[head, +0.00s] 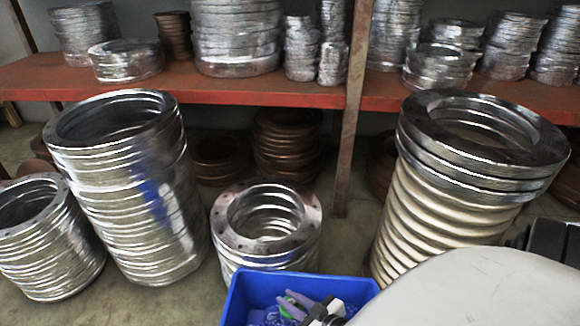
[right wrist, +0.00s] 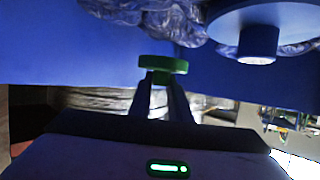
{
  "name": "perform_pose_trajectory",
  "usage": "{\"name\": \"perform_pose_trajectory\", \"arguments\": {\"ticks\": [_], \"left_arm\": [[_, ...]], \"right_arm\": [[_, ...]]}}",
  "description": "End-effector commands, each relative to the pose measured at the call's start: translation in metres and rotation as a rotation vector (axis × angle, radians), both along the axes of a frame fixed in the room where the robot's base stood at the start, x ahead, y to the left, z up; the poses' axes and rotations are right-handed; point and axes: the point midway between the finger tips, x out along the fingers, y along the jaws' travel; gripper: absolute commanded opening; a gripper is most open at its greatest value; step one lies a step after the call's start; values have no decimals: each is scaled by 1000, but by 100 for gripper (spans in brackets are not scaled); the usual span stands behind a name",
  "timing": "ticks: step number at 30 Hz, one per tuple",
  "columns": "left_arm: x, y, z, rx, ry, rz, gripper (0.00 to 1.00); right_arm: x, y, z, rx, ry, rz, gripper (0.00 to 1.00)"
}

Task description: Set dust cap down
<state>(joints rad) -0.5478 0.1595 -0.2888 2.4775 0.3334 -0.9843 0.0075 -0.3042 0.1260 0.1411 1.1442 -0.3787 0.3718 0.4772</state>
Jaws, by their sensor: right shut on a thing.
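In the right wrist view, my right gripper (right wrist: 163,86) is shut on a small green round cap (right wrist: 163,64), which I take to be the dust cap. The cap's flat disc sits just beyond the fingertips, with its short stem between the fingers. In the head view, my right gripper (head: 293,303) shows at the blue bin (head: 240,290), its fingers over the bin's inside. My left gripper is not in view.
In the right wrist view, a blue disc with a round stub (right wrist: 258,42) is at upper right, beside crumpled bluish material (right wrist: 130,10). In the head view, stacks of metal rings (head: 130,190) stand behind the bin, below a red shelf (head: 280,91).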

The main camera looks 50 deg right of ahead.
Motion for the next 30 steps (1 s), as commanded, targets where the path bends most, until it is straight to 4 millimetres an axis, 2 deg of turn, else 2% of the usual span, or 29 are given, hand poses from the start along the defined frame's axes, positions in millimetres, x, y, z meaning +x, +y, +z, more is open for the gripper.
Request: {"name": "perform_pose_trajectory", "arguments": {"ticks": [12, 13, 16, 25, 29, 30], "left_arm": [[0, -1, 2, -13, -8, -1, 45], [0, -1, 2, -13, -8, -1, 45], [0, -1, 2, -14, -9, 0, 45], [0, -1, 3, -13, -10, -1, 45], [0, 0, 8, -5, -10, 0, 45], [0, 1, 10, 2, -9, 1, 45]], "right_arm": [[0, 0, -10, 1, 0, 0, 0], [0, 0, -11, 1, 0, 0, 20], [0, 0, -11, 1, 1, 0, 36], [-1, 1, -10, 1, 2, 0, 36], [-1, 1, 3, 0, 2, 0, 36], [-7, 1, 6, 1, 5, 0, 36]]}}
